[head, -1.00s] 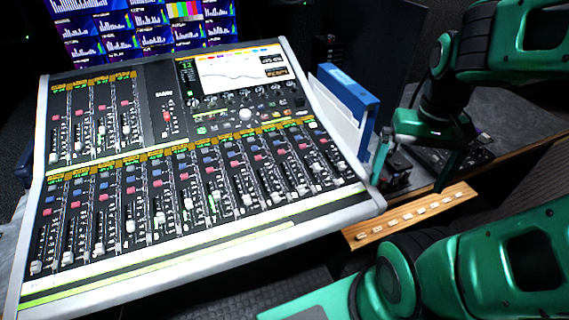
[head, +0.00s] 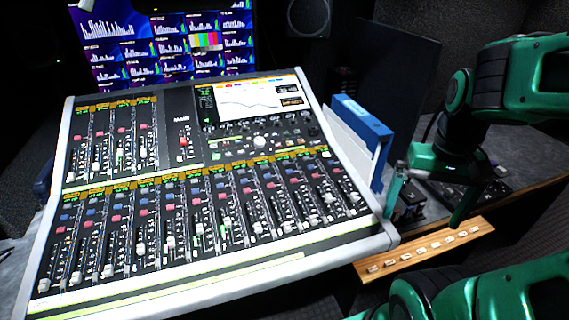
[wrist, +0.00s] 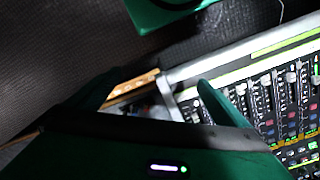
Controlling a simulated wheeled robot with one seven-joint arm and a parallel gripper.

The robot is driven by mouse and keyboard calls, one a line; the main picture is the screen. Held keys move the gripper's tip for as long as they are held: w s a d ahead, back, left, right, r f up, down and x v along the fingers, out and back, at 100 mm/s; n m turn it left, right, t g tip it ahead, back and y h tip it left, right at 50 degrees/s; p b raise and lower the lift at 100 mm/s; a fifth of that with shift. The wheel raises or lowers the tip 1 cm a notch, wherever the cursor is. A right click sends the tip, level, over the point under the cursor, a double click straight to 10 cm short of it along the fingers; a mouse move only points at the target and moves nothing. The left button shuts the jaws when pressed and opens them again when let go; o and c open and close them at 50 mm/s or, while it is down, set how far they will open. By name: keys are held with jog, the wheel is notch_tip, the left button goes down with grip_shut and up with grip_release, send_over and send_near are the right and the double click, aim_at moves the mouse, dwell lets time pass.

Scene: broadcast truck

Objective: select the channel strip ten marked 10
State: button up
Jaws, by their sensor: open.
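The mixing console (head: 352,248) fills the middle of the head view, with a screen at its upper right and two banks of channel strips. The long lower bank (head: 200,215) has faders, red and blue buttons and lit labels along its top. The numbers are too small to read, so I cannot tell which strip is marked 10. My gripper (head: 430,205) is open and empty, to the right of the console and apart from its right edge. In the wrist view my gripper (wrist: 160,85) has its fingers spread, with the console (wrist: 235,52) at right.
A blue binder (head: 362,125) and white papers stand just right of the console, left of my gripper. A wooden strip with small pale tiles (head: 425,248) lies along the desk's front edge. Monitors (head: 165,45) and a speaker (head: 309,17) stand behind.

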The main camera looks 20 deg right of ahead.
grip_shut()
dwell(1.6)
